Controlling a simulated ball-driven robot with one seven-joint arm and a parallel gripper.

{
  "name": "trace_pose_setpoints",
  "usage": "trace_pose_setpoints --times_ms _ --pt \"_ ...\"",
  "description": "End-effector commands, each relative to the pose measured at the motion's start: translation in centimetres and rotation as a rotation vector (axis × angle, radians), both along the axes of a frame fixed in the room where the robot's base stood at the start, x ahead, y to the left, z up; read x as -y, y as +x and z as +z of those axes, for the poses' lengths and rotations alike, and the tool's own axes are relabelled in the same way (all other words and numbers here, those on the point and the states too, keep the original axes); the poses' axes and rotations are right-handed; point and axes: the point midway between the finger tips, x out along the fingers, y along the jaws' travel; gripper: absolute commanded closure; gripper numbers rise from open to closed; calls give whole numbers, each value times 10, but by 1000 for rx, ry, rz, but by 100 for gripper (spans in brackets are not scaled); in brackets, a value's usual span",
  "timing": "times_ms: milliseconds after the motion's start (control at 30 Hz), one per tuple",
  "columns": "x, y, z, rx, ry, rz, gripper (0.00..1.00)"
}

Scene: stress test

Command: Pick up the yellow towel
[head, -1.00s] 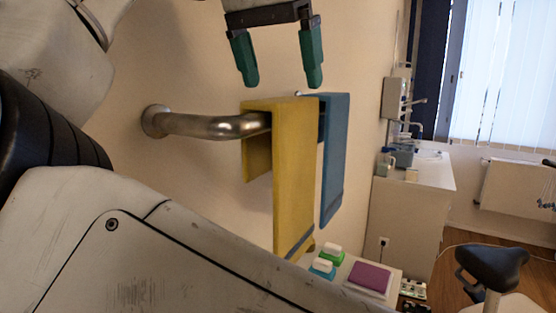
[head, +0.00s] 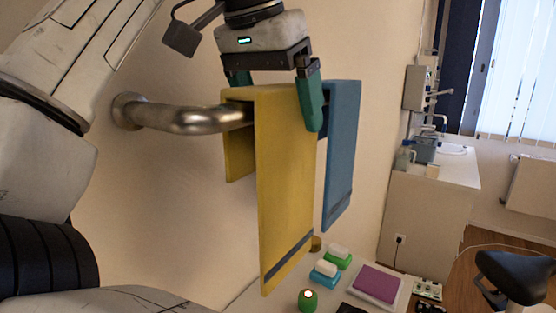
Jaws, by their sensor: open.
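The yellow towel (head: 283,180) hangs folded over a metal wall rail (head: 190,119), with a grey stripe near its lower end. My gripper (head: 275,100) is at the towel's top edge, pointing down, with its green fingers open. The right finger is in front of the towel's upper right edge. The left finger is partly hidden behind the towel's top. I cannot tell whether either finger touches the cloth. A blue towel (head: 341,155) hangs on the same rail just right of the yellow one.
Below stands a white surface with a purple item on a tray (head: 404,290), soaps on green and blue dishes (head: 325,273) and a green candle (head: 308,300). A counter with a sink (head: 437,190) and a dark stool (head: 515,277) are at the right.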

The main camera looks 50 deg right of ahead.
Motion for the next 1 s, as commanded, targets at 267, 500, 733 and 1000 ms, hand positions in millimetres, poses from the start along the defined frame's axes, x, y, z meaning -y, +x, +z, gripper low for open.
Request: trace_pose_setpoints --times_ms 267,500,733,1000 --pt "0 0 -2 0 0 0 6" --pt "0 0 -4 0 1 0 6" --pt "0 0 -5 0 1 0 6" --pt "0 0 -5 0 1 0 27"
